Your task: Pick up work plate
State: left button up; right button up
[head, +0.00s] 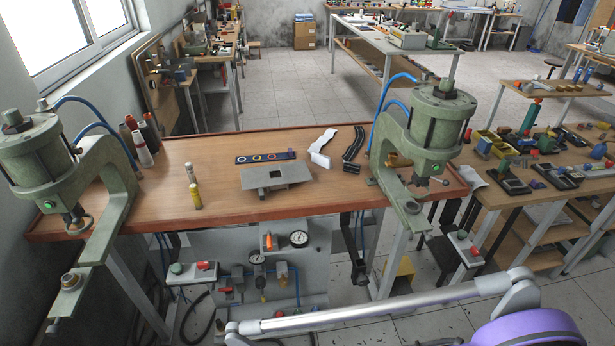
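A grey metal plate (289,177) with a square opening and a raised edge lies near the front middle of the wooden bench. A flat dark blue plate (243,160) with several coloured rings lies behind it. I cannot tell for certain which of the two is the work plate; the grey one looks most like a plate. Both lie apart from any gripper. A silver link and a purple part of my own arm cross the lower right of the head view. Neither of my grippers shows.
Green pneumatic presses stand at the bench's left (37,160) and right (427,130) ends. Bare wood surrounds the plates.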

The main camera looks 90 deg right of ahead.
aim_at(259, 178)
jog(key=z, duration=2.7)
